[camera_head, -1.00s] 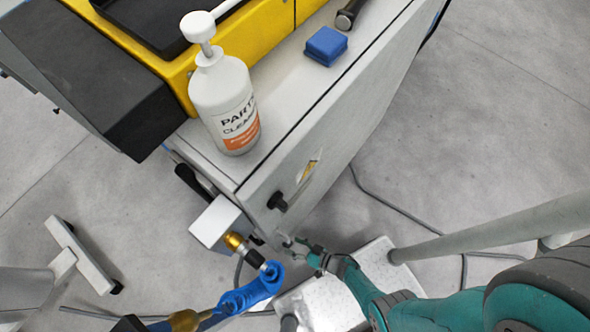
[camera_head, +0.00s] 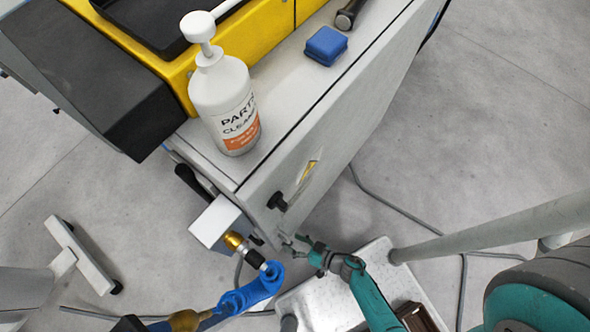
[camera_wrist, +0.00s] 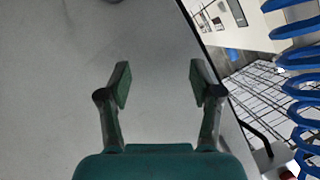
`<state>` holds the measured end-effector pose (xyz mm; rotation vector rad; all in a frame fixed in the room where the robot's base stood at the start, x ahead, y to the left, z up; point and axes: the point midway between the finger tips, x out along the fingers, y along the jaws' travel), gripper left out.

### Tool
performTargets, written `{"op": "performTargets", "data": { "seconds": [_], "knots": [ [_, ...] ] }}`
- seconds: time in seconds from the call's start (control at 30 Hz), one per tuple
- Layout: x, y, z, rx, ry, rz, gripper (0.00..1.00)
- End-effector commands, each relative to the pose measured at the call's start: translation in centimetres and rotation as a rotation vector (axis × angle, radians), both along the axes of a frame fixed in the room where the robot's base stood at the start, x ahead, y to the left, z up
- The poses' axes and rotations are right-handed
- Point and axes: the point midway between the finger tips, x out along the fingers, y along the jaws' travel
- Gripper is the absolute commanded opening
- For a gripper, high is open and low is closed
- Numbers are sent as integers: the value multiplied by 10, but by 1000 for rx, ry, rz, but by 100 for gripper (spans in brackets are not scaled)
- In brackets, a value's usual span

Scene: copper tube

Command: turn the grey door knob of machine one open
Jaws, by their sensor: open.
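A small dark knob (camera_head: 277,202) sticks out from the lower front face of the grey machine cabinet (camera_head: 335,135) in the head view. It looks black rather than grey, so I cannot tell if it is the task's knob. My gripper (camera_head: 292,242) is just below and slightly right of it, apart from it. In the wrist view my gripper (camera_wrist: 158,84) is open, with nothing between its fingers, facing a plain grey panel (camera_wrist: 155,50). A blurred dark thing is cut off at that view's top edge.
A white bottle (camera_head: 224,100), blue block (camera_head: 325,46) and dark cylinder (camera_head: 348,14) stand on the cabinet top. A white box (camera_head: 214,222) with a brass fitting and blue coiled hose (camera_head: 250,290) sits left of my gripper. A cable (camera_head: 405,213) crosses the floor.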

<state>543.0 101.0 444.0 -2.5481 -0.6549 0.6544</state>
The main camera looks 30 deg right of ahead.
Motion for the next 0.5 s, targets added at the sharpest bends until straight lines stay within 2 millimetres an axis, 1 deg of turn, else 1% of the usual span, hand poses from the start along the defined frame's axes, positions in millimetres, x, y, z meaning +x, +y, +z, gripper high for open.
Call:
{"op": "performTargets", "data": {
  "seconds": [0.37, 0.47, 0.5],
  "knots": [
    [0, 0, 3, 0, -1, -1, 65],
    [4, -5, 4, -18, -11, -21, 65],
    [8, -11, 5, -37, -20, -44, 65]
  ]
}}
